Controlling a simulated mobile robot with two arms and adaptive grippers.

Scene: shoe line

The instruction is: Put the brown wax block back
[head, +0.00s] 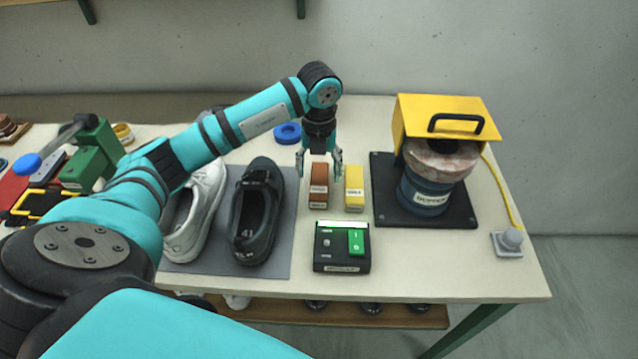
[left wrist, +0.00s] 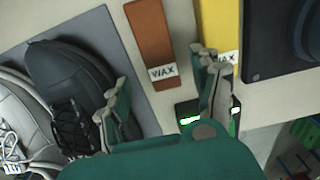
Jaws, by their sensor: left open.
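The brown wax block (head: 319,192) rests on the table, left of a yellow wax block (head: 354,190), with a small gap between them. In the left wrist view the brown wax block (left wrist: 150,38) shows its "WAX" label, and the yellow wax block (left wrist: 218,28) is to its right. My left gripper (head: 319,170) is open at the brown block's far end in the head view, fingers pointing down. In the left wrist view the open fingers (left wrist: 163,95) are spread with nothing held between them; their exact height above the block is unclear. My right gripper is not in view.
A black box with a green switch (head: 340,255) stands in front of the blocks. Black and white shoes stand on a grey mat (head: 280,240) to the left. The buffer machine (head: 425,190) is on the right. A blue ring (head: 287,133) lies behind.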

